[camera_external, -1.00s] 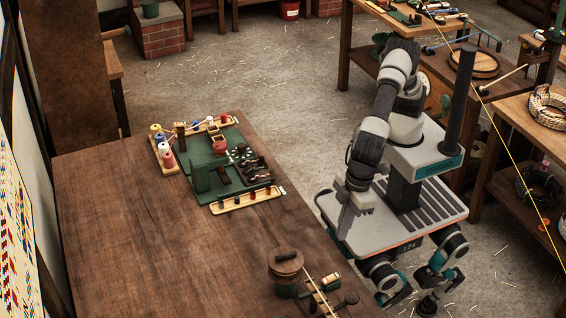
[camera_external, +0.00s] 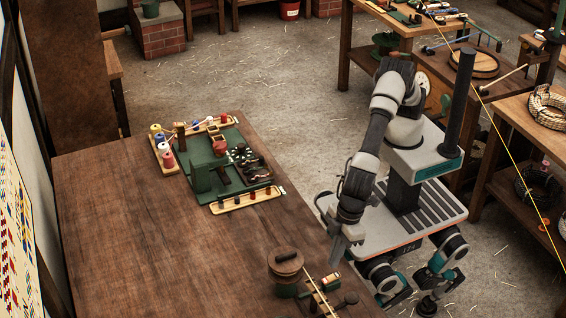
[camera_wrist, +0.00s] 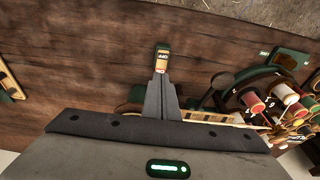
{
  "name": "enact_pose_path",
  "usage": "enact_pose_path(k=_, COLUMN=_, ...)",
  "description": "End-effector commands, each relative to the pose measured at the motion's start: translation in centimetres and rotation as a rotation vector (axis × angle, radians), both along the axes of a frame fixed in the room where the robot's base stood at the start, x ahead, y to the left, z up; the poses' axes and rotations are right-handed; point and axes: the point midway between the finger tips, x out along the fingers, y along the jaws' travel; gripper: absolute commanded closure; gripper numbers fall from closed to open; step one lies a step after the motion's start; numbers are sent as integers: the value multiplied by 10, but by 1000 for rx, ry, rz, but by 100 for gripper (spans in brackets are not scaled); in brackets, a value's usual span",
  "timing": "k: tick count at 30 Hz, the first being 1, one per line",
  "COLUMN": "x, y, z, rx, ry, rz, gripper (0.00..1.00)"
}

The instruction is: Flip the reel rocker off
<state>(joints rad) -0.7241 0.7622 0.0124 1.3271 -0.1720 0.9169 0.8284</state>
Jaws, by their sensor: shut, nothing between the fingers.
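The reel rocker (camera_external: 330,281) is a small orange and pale switch on the near right part of the table, just right of a reel (camera_external: 286,263) with a round wooden top. In the wrist view the rocker (camera_wrist: 162,60) is upper centre, with small lettering on its face and a dark green end at the top. My gripper (camera_external: 334,264) is just above it at the table's right edge. In the wrist view my gripper's fingertips (camera_wrist: 160,78) are together and empty, pointing at the rocker's lower end. I cannot tell whether they touch it.
A green board (camera_external: 203,182) with spools and small tools lies further back on the table (camera_external: 130,240). In the wrist view several coloured spools (camera_wrist: 290,100) crowd the right side. The table left of the reel is bare.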

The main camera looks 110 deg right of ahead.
Motion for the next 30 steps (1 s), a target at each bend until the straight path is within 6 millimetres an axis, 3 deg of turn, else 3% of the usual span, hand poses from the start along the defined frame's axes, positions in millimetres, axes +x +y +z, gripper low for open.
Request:
enact_pose_path(k=3, x=-4, y=0, z=-21, rx=-1, ry=1, rz=2, gripper=100)
enact_pose_path(k=9, x=-8, y=0, z=-38, rx=0, ry=-1, rz=1, gripper=100)
enact_pose_path(k=30, x=-13, y=0, z=-48, rx=-1, ry=-53, rz=3, gripper=100)
